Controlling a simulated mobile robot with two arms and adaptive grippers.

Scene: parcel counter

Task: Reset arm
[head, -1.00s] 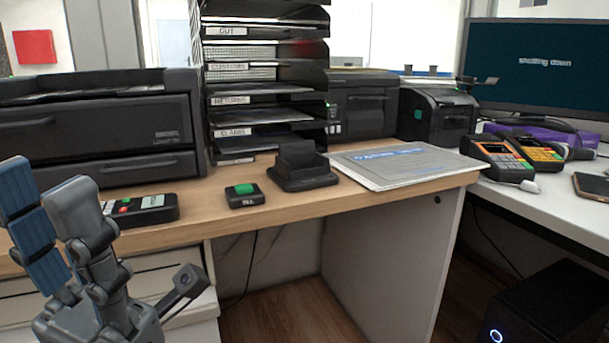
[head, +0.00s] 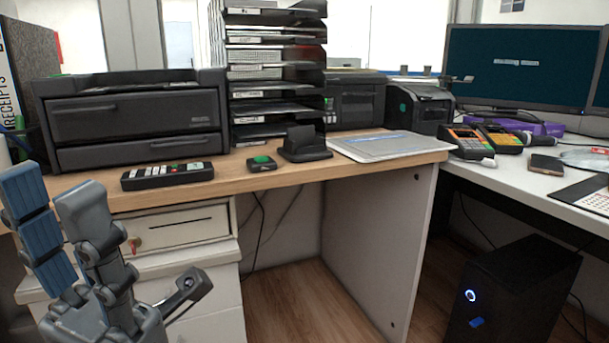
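My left gripper (head: 105,250) is at the lower left of the head view, in front of the wooden counter (head: 370,168). Its blue-padded fingers point up and its thumb is spread out to the right. It is open and empty, with nothing between the fingers. It appears apart from the counter and the drawers behind it. My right gripper is not in view.
On the counter are a dark keypad device (head: 168,174), a green-button box (head: 261,163), a black stand (head: 304,146) and a flat envelope (head: 385,145). A printer (head: 135,120) and tray rack (head: 275,70) stand behind. A black computer tower (head: 510,295) stands at right.

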